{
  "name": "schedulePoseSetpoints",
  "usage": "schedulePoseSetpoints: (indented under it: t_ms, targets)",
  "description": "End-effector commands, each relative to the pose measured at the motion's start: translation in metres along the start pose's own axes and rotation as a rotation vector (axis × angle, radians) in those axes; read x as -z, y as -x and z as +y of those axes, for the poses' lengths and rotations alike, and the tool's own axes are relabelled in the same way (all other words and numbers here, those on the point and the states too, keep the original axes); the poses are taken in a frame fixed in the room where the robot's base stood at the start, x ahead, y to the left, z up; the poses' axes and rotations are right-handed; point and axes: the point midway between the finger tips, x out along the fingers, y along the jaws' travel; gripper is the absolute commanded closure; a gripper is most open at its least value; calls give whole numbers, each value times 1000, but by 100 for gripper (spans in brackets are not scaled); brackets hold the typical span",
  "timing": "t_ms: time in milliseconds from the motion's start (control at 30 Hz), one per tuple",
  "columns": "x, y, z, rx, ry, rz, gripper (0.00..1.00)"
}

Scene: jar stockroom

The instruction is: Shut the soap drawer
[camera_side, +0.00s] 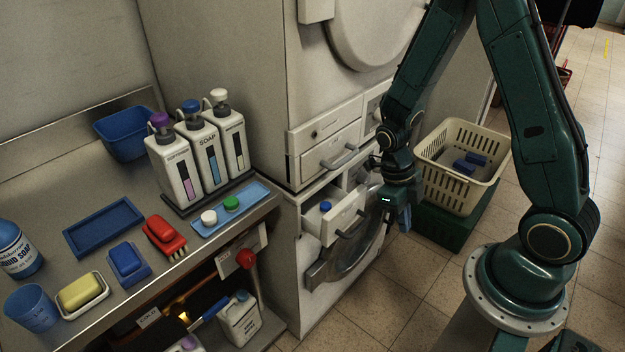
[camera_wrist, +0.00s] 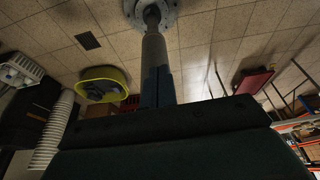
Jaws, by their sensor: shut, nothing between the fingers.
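The soap drawer (camera_side: 335,214) is a white drawer in the lower machine, pulled open, with its front panel and dark handle standing out from the machine. A blue-capped thing (camera_side: 326,207) shows inside it. My gripper (camera_side: 405,221) is shut and empty, to the right of the drawer front in the side view, with a visible gap between them. Its blue fingers also show close together in the wrist view (camera_wrist: 158,87), where the drawer cannot be made out.
The round door (camera_side: 345,258) of the lower machine is below the drawer. A cream basket (camera_side: 463,160) on a green crate (camera_side: 447,228) stands to the right. An upper drawer (camera_side: 330,150) is above. A metal counter with pump bottles (camera_side: 172,172) is to the left.

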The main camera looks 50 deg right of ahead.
Motion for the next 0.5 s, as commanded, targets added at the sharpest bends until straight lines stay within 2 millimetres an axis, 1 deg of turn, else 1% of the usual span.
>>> schedulePoseSetpoints:
  t_ms: [33,500]
  targets:
    - [-1,7,0,1,0,-4,100]
    - [0,43,4,27,335,-88,100]
